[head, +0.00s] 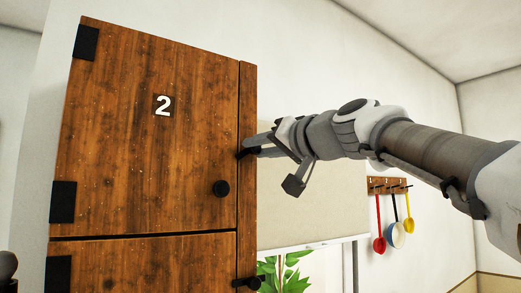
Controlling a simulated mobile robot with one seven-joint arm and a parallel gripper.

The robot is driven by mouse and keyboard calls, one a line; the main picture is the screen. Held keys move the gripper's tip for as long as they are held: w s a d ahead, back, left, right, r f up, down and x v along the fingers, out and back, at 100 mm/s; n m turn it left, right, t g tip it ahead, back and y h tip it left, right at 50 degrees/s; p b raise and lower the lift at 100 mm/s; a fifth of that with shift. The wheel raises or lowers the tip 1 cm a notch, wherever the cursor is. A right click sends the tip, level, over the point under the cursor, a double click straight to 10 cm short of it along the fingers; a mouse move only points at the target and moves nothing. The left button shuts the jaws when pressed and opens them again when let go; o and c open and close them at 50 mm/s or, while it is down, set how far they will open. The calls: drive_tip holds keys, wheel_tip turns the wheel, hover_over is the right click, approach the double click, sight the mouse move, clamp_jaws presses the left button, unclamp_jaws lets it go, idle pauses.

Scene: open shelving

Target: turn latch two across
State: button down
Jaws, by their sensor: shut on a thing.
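A brown wooden cupboard door marked with a white 2 (150,130) is closed in the head view. Its black latch (243,155) sits at the door's right edge, by the narrow side strip. My gripper (254,145) reaches in from the right and is shut on this latch. Only a small dark end of the latch shows at the fingertips, so its exact angle is hard to tell. A round black knob (221,188) sits on the door below and left of the gripper.
Below is another wooden door (150,265) with a dark latch (247,284) at its right edge. Black hinges (63,202) line the left side. A rack (388,186) with hanging utensils is on the back wall. A green plant (285,273) stands below my arm.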

drive_tip(key=m, duration=0.6)
drive_tip(key=shift+m+h+p, duration=0.3)
drive_tip(key=shift+m+p, duration=0.05)
drive_tip(key=shift+m, duration=0.05)
idle(0.4)
drive_tip(key=c, duration=0.6)
unclamp_jaws()
drive_tip(key=shift+s, duration=0.1)
drive_tip(key=b+v, duration=0.4)
drive_tip(key=v, duration=1.3)
drive_tip(key=shift+s+f, duration=0.15)
drive_tip(key=shift+f, duration=0.15)
